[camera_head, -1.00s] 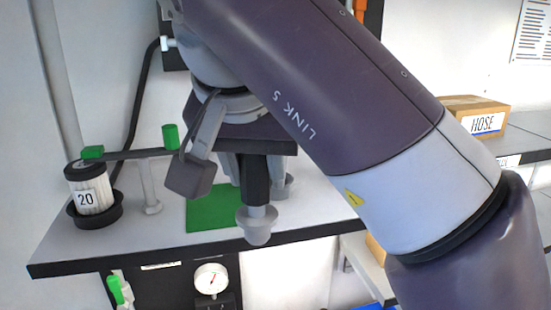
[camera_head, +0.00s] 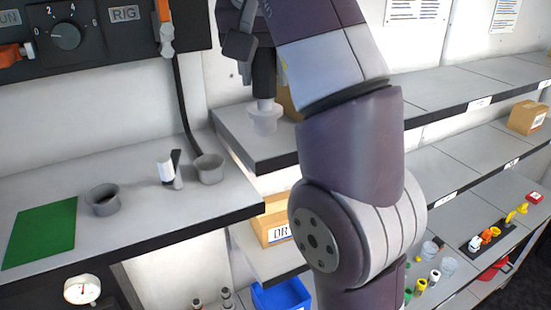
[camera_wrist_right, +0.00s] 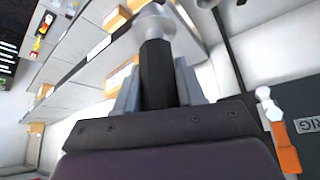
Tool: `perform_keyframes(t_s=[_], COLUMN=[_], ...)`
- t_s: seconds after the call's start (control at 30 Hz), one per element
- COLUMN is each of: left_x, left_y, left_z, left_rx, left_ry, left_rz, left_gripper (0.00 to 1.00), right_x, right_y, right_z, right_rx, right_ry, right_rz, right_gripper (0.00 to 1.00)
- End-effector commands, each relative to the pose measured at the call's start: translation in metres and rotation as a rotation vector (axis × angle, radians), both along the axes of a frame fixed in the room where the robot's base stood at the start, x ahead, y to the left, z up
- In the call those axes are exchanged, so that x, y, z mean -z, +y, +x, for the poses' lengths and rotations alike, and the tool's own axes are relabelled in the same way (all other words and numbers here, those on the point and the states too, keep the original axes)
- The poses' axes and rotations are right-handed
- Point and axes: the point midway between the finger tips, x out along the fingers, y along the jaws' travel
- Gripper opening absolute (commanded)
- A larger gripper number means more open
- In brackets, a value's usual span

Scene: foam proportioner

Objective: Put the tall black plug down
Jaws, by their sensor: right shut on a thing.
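The tall black plug (camera_head: 264,82) has a black shaft and a wider light grey end (camera_head: 264,118) that points down. My right gripper (camera_head: 256,48) is at the top of the head view, shut on its upper part. The plug hangs in the air, roughly upright, in front of the wall and shelving and to the right of the grey bench. In the right wrist view the black shaft (camera_wrist_right: 158,75) stands between the two grey fingers, with the pale end beyond them. My own arm hides part of the shelves. My left gripper is not in view.
The grey bench (camera_head: 140,230) bears a green mat (camera_head: 40,233), two grey cups (camera_head: 102,199) (camera_head: 209,168) and a small white-and-black part (camera_head: 168,169). Shelves (camera_head: 445,90) at right have wide clear areas. A blue bin (camera_head: 283,297) sits low.

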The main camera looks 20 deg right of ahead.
Motion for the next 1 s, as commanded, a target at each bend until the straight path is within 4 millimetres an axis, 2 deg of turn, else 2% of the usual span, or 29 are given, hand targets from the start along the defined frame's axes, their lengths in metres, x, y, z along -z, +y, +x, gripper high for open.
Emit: perform_keyframes(t_s=[0.07,0.23,0.5,0.63,0.77,1.0], left_x=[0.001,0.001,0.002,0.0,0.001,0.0], left_y=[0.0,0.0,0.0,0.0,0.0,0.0], left_z=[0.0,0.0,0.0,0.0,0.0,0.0], left_rx=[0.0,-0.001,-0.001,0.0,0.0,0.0], left_ry=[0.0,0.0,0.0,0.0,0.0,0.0], left_rz=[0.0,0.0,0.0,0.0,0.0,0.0], left_gripper=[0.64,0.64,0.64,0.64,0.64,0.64], right_x=[-0.002,0.003,0.049,0.063,0.072,0.103], right_y=[0.002,0.006,0.041,0.052,0.053,0.054], right_z=[-0.001,0.007,0.077,0.101,0.104,0.103], right_rx=[-0.069,-0.08,-0.085,-0.083,-0.083,-0.082], right_ry=[-0.004,0.0,0.002,-0.002,-0.003,-0.002], right_rz=[-0.001,-0.001,0.002,0.003,0.002,0.003], right_gripper=[0.05,0.05,0.05,0.05,0.05,0.05])
